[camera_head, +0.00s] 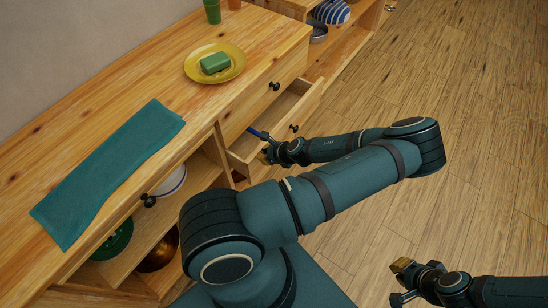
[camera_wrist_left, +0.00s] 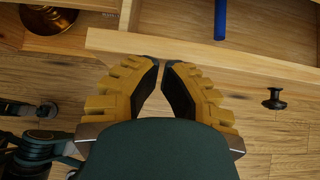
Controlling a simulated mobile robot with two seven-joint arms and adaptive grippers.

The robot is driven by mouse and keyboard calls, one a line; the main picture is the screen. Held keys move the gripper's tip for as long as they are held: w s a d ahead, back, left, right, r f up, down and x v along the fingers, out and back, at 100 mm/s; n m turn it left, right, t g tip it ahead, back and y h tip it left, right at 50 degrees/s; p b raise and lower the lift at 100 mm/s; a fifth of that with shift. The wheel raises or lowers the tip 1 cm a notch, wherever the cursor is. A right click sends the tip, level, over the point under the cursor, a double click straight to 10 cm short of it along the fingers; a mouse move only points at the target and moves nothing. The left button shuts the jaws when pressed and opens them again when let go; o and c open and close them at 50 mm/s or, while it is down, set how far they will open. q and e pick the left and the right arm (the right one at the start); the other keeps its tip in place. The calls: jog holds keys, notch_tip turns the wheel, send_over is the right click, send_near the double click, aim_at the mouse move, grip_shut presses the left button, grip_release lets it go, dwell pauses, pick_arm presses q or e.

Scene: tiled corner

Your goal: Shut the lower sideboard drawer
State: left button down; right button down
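The lower sideboard drawer (camera_head: 277,127) is pulled out beneath the closed upper drawer (camera_head: 285,78). A blue stick-like object (camera_head: 258,133) lies in it. My left gripper (camera_head: 265,155) is at the left end of the drawer's front. In the left wrist view its fingertips (camera_wrist_left: 160,62) are almost together, with nothing between them, at the drawer's front edge (camera_wrist_left: 205,58). I cannot tell whether they touch it. The drawer's dark knob (camera_wrist_left: 274,98) is to their right. My right gripper (camera_head: 402,268) is low at the right, away from the sideboard; its opening is unclear.
On the sideboard top (camera_head: 95,110) are a teal cloth (camera_head: 110,170), a yellow plate (camera_head: 232,70) with a green block (camera_head: 214,63), and a green cup (camera_head: 212,11). Bowls stand on open shelves left of the drawer. The wooden floor (camera_head: 450,130) at right is clear.

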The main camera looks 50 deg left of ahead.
pick_arm(q)
jog(key=a, duration=0.2)
jog(key=s+a, duration=0.1)
jog(key=a, duration=0.2)
jog(key=shift+s+a+p, duration=0.1)
jog(key=shift+s+p, duration=0.05)
jog(key=shift+p, duration=0.15)
